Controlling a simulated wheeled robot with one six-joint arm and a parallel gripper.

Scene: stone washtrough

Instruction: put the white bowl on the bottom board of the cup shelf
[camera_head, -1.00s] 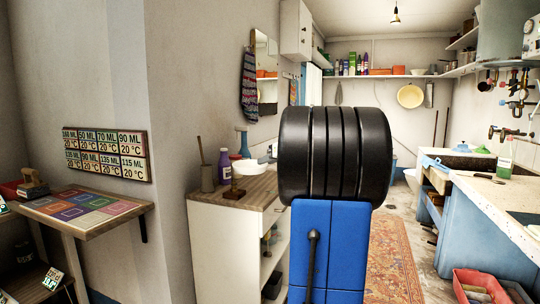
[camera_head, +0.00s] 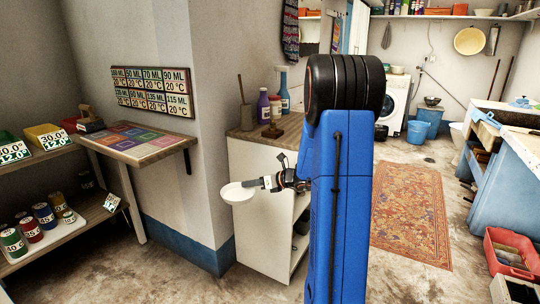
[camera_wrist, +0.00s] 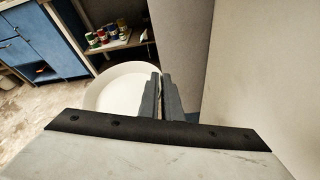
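My gripper (camera_head: 268,183) is shut on the rim of the white bowl (camera_head: 237,193) and holds it in the air, in front of the white cabinet's left side. In the wrist view, the narrow fingers (camera_wrist: 160,97) are close together at the right rim of the bowl (camera_wrist: 108,92), which looks empty. The cup shelf is not clearly identifiable. At the left stands a shelf unit with tagged goods on its upper board (camera_head: 40,158) and several coloured tins on its lower board (camera_head: 88,226). The white cabinet (camera_head: 262,222) also has open shelves, partly hidden by my arm.
A small wall table (camera_head: 176,141) with coloured squares juts out left of the cabinet. Bottles and a jug stand on the cabinet top (camera_head: 284,126). Floor left of the cabinet is clear.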

